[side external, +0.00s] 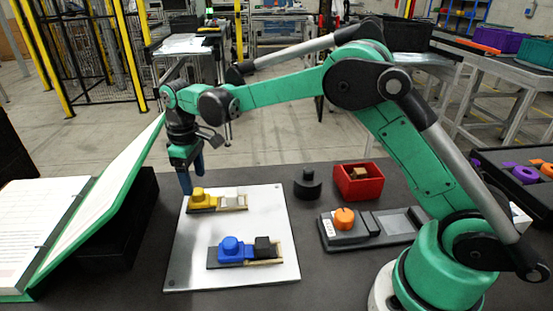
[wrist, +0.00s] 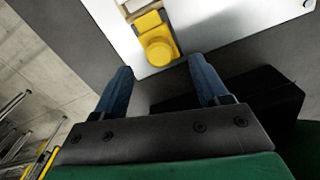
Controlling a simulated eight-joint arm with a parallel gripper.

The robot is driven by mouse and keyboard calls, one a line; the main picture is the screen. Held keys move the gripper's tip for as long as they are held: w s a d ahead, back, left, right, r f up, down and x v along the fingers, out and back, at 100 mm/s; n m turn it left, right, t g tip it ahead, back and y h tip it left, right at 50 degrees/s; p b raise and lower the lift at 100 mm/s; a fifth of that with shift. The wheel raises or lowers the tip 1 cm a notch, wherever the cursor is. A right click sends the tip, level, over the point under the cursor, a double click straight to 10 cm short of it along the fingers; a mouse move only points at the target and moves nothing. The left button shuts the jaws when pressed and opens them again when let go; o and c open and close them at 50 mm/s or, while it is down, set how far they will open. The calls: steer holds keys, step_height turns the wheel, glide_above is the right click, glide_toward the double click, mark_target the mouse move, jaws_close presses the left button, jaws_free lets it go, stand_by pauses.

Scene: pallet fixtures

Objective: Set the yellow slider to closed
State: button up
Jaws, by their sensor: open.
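The yellow slider (side external: 201,198) sits at the left part of its rail on the white board (side external: 180,265), with a light grey block (side external: 232,194) to its right on the same rail. My gripper (side external: 187,180) is above the far left edge of the board, just left of the yellow slider. Its two blue fingers (wrist: 161,68) are apart with nothing between them. They appear not to touch the slider.
A blue slider (side external: 231,248) with a black block (side external: 264,246) is nearer on the board. A black round part (side external: 307,184), a red bin (side external: 358,181) and a grey device with an orange knob (side external: 344,218) stand to the right. A large open binder (side external: 90,215) stands at left.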

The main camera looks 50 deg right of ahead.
mark_target(197, 191)
steer(key=shift+f, duration=1.7)
jaws_close()
